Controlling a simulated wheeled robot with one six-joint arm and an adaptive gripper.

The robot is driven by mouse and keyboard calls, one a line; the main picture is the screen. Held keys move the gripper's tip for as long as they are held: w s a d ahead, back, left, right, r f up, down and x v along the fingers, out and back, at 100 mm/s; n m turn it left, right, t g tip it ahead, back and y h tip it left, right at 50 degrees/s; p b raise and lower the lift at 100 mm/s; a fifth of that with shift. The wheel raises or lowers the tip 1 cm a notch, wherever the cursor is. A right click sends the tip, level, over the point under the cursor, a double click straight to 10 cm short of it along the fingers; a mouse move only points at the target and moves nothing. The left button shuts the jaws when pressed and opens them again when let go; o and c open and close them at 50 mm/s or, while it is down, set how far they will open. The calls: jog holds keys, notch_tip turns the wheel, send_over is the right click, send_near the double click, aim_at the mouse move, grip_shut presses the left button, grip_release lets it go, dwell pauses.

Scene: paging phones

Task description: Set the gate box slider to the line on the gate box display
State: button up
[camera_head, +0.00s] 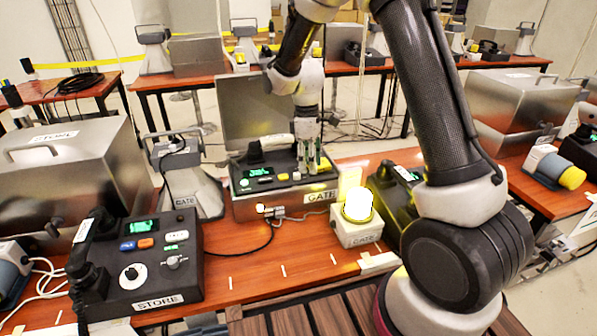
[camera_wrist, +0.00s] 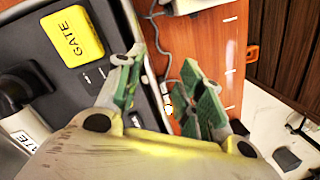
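The gate box (camera_head: 240,208) is a dark-topped phone unit with a metal front, a GATE label and a lit green display (camera_head: 260,171). The line on the display is too small to read. My gripper (camera_head: 312,164) is over the right part of its top. In the wrist view the gripper (camera_wrist: 160,60) is open, with no held thing visible between its green-padded fingers. The left finger overlaps the dark panel (camera_wrist: 45,55), the right finger the wooden table. I cannot make out the slider.
A lit GATE lamp (camera_head: 357,206) stands right of the box, close to my arm. A STORE phone unit (camera_head: 155,262) is at the front left. A grey GATE horn (camera_head: 192,180) stands left of the gate box. Bare wooden table (camera_head: 300,262) lies in front.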

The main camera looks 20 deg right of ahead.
aim_at(298, 173)
jog(key=w+n, duration=0.1)
jog(key=w, duration=0.1)
jog(key=w+a+n+t, duration=0.1)
jog(key=w+n, duration=0.2)
jog(key=w, duration=0.1)
jog(key=shift+w+a+r+n+t, duration=0.1)
jog(key=shift+a+r+n+t, duration=0.1)
jog(key=shift+a+n+t, duration=0.15)
jog(key=shift+f+n, duration=0.15)
jog(key=shift+n, duration=0.6)
notch_tip(298, 173, down, 8)
jog(key=shift+r, duration=0.2)
grip_shut()
